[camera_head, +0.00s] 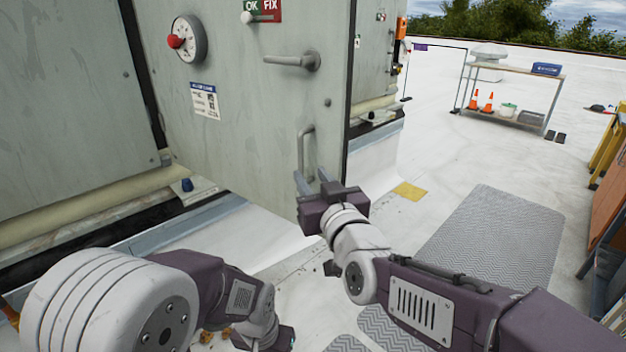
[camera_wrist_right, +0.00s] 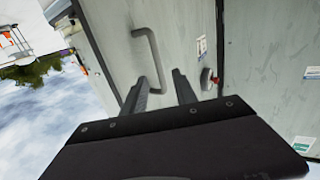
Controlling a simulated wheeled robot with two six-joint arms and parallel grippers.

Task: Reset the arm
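My right arm reaches in from the lower right in the head view, and its gripper (camera_head: 313,184) is in front of the grey cooler door (camera_head: 235,120). The two fingers are apart with nothing between them. In the right wrist view the open right gripper (camera_wrist_right: 163,90) points at the door, with the vertical door handle (camera_wrist_right: 152,57) just beyond and left of the fingers. That handle (camera_head: 304,150) stands just above the fingertips in the head view; I cannot tell if they touch. My left arm (camera_head: 150,300) is folded low at the left. Its gripper end (camera_head: 270,338) is partly cut off, and its fingers are hidden.
The door carries a lever handle (camera_head: 293,62), a dial with a red knob (camera_head: 186,39) and an OK/FIX sign (camera_head: 262,11). A grey mat (camera_head: 490,240) lies on the white roof at right. A shelf table (camera_head: 510,70) with cones stands farther back.

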